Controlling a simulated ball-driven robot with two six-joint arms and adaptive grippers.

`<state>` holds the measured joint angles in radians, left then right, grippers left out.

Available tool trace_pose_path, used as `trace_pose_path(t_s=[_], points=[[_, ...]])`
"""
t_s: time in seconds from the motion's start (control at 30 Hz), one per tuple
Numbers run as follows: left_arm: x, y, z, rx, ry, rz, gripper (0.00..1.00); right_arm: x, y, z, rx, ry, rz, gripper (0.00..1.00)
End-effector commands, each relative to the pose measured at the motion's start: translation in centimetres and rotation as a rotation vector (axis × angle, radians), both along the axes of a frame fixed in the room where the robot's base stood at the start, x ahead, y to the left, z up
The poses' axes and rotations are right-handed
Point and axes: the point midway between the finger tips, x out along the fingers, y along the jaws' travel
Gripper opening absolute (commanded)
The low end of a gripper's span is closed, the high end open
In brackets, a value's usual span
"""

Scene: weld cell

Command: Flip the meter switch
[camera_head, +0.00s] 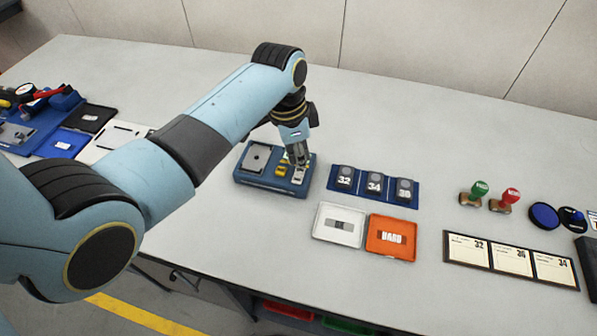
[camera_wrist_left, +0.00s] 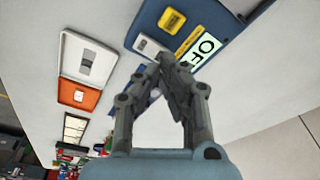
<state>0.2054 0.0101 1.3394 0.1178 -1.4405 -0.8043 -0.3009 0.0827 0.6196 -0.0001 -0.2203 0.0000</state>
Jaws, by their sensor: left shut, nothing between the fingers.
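The meter (camera_head: 262,181) is a blue box on the table with a grey plate on its left part and yellow labels. My right gripper is not in view.
Blocks numbered 32, 34 and 35 (camera_head: 374,184) stand right of the meter. A white tray (camera_head: 325,238) and an orange "HARD" tray (camera_head: 405,251) lie in front. Stamps (camera_head: 505,201) and cards (camera_head: 510,261) are farther right. The table behind the meter is clear.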

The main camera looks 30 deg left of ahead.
Motion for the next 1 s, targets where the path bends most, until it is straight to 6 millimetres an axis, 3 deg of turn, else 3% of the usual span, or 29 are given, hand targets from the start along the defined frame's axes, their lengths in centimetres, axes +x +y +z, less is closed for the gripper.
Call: trace_pose_path(t_s=[1.0], points=[[0.0,0.0,-1.2,0.0,0.0,0.0,0.0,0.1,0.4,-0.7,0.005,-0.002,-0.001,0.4]])
